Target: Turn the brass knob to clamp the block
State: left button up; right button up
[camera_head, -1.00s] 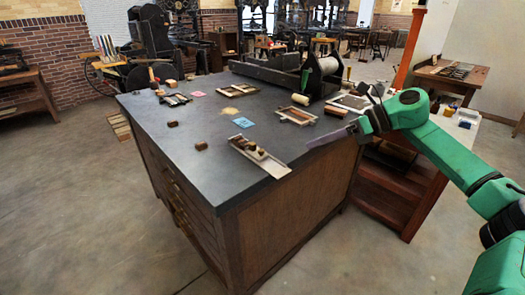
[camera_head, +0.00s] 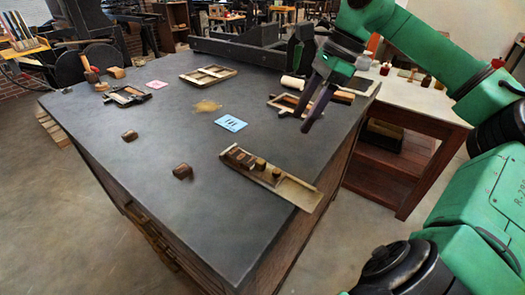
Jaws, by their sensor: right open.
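A long narrow wooden holder (camera_head: 301,194) lies at the near right edge of the dark tabletop, one end reaching past the edge. Small brown pieces sit in it, among them a dark round-topped piece (camera_head: 260,163) and a paler one beside it. I cannot tell which piece is the brass knob or which is the block. My right gripper (camera_head: 309,112) is open, its long fingers pointing down over the far right part of the table, beyond the holder and apart from it. It partly covers a wooden frame. My left gripper is not in view.
Two small brown blocks (camera_head: 182,171) (camera_head: 129,136) lie on the left of the dark table (camera_head: 200,225). A blue card (camera_head: 231,123), a pink card (camera_head: 157,84) and an empty frame (camera_head: 208,74) lie farther back. The near left tabletop is clear.

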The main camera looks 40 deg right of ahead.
jog(key=b, duration=0.2)
send_near(277, 171)
jog(key=x, duration=0.4)
jog(key=shift+d+f, duration=0.1)
jog(key=shift+d, duration=0.05)
jog(key=x, duration=0.3)
jog(key=shift+b, duration=0.3)
jog(key=shift+a+f, duration=0.25)
jog(key=shift+f, duration=0.15)
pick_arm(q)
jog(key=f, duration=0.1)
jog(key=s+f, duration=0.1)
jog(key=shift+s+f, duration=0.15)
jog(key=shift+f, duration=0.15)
pick_arm(e)
jog(key=shift+w, duration=0.1)
jog(key=c, duration=0.9)
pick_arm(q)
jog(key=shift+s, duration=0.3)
pick_arm(e)
grip_shut()
